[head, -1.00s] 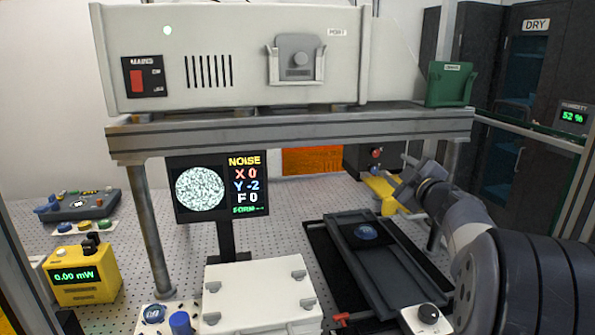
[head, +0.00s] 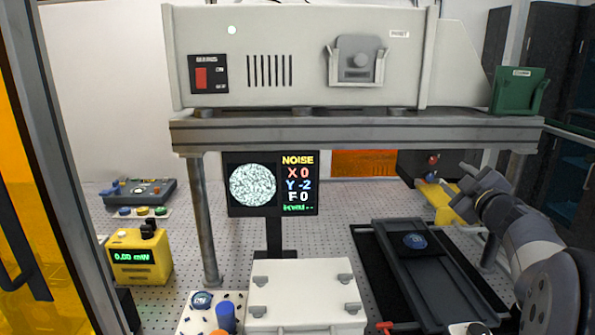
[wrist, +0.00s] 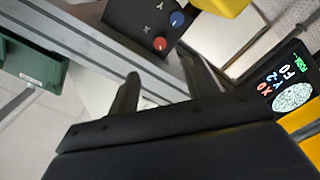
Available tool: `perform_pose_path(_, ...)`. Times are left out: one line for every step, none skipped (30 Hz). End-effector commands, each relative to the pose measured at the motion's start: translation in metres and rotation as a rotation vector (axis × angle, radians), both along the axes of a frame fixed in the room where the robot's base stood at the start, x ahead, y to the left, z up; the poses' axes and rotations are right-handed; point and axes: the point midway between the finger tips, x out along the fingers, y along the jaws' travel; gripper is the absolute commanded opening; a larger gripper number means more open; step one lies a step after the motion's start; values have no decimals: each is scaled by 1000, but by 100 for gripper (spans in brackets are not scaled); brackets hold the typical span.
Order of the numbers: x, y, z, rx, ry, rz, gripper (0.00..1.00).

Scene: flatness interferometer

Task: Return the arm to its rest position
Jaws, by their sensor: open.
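My arm reaches in from the right edge in the head view, bent over the right side of the bench. My gripper (head: 470,186) is at its end, beside the yellow part under the shelf. In the wrist view my gripper (wrist: 163,84) has two dark fingers spread apart with nothing between them. The fingers point toward the grey shelf beam and a dark box with red and blue knobs.
A grey shelf (head: 350,132) spans above the bench. A dark knobbed box (wrist: 148,22) and a yellow part (head: 438,200) are close to my gripper. Below lies a dark rail tray (head: 440,275) with a blue disc (head: 414,241). A monitor (head: 272,185) stands left.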

Motion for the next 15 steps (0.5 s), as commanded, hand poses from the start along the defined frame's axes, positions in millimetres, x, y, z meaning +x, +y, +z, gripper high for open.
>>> perform_pose_path(4, 1, 0, 1, 0, 1, 47)
perform_pose_path(6, 1, 0, 1, 1, 2, 47)
perform_pose_path(11, 1, 1, 1, 1, 2, 47)
perform_pose_path(15, 1, 1, 1, 1, 2, 47)
perform_pose_path(20, 1, 1, 1, 1, 2, 47)
perform_pose_path(26, 1, 1, 1, 1, 2, 47)
perform_pose_path(31, 2, 1, 1, 2, 3, 47)
perform_pose_path(37, 2, 1, 1, 1, 3, 47)
perform_pose_path(44, 2, 1, 1, 2, 3, 47)
perform_pose_path(49, 2, 1, 0, 2, 3, 47)
perform_pose_path(54, 2, 1, 0, 2, 2, 47)
perform_pose_path(61, 3, 1, 0, 2, 3, 47)
perform_pose_path(66, 3, 1, 1, 2, 3, 47)
perform_pose_path(71, 3, 1, 1, 2, 3, 47)
perform_pose_path(77, 3, 1, 1, 2, 1, 47)
